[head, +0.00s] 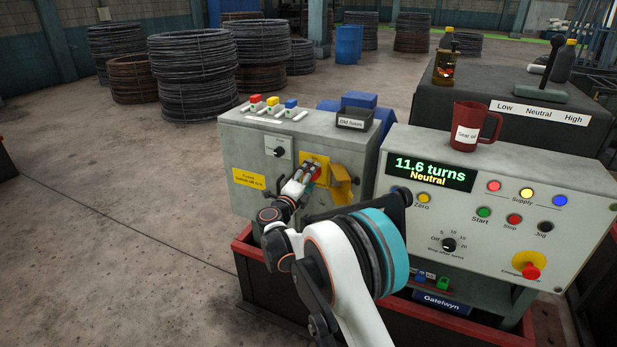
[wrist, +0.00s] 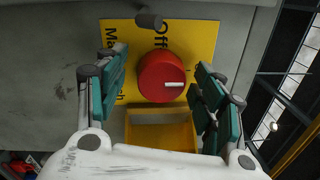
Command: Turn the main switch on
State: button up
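The main switch is a red round knob (wrist: 160,77) with a white mark pointing right in the wrist view. It sits on a yellow plate (wrist: 195,40) where "Off" can be read; other lettering is partly hidden. In the head view the plate (head: 322,160) is on the front of the grey cabinet (head: 235,150), mostly behind my arm. My gripper (wrist: 160,88) faces the knob, with one green-padded finger on each side. It is open, with gaps showing between fingers and knob. It also shows in the head view (head: 308,173).
A yellow box-like flap (wrist: 160,135) juts out beside the knob and shows in the head view (head: 341,187). A small dark peg (wrist: 149,20) sticks out near the plate. The control panel (head: 480,165), reading "11.6 turns Neutral", stands to the right, with a red mug (head: 470,125) on top.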

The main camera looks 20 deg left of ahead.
jog(key=s, duration=1.2)
jog(key=shift+a+f, duration=0.35)
jog(key=shift+a, duration=0.1)
